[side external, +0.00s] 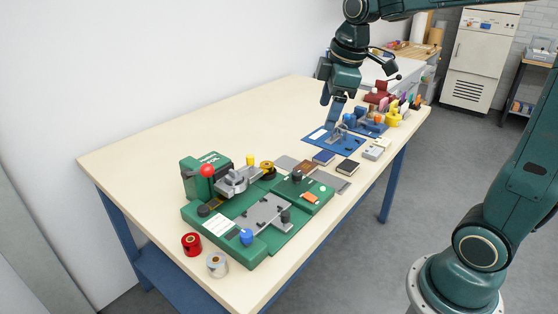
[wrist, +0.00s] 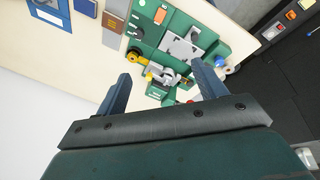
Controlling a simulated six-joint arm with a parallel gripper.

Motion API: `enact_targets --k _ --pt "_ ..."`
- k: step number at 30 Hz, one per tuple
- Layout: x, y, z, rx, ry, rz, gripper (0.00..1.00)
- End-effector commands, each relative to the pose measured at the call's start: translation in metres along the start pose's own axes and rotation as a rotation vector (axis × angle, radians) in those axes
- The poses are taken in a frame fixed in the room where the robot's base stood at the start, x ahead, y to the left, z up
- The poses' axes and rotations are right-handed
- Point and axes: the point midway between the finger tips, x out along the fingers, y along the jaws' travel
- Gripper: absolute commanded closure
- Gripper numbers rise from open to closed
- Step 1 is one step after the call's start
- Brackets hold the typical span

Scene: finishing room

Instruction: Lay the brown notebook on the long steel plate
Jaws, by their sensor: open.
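The brown notebook (side external: 307,167) lies flat on the long steel plate (side external: 285,161). Grey plate shows on both sides of it. In the wrist view the brown notebook (wrist: 113,22) sits across the middle of the steel plate (wrist: 112,41), near the top edge. My gripper (side external: 331,109) is raised over the table, behind and apart from the notebook, near the blue mat. In the wrist view both fingers (wrist: 162,85) are spread wide with nothing between them.
A green machine (side external: 275,243) stands at the near left, with a red spool (side external: 191,244) beside it. A navy notebook (side external: 324,157) and a dark notebook (side external: 347,168) lie close to the plate. A blue mat (side external: 318,138) lies behind. The table's left rear is clear.

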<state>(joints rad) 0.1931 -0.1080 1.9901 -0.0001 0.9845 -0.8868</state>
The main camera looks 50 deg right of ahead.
Motion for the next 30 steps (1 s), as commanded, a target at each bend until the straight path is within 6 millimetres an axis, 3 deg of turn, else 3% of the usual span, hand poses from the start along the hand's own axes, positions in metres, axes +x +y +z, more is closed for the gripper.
enact_targets --k 9,18,24,30 --pt "-0.028 -0.071 0.029 0.281 0.088 0.041 0.3" --pt "-0.032 -0.129 0.064 0.547 0.179 0.043 0.3" --pt "-0.028 -0.151 0.079 0.666 0.22 0.033 0.3" --pt "-0.026 -0.158 0.084 0.705 0.231 0.027 0.3"
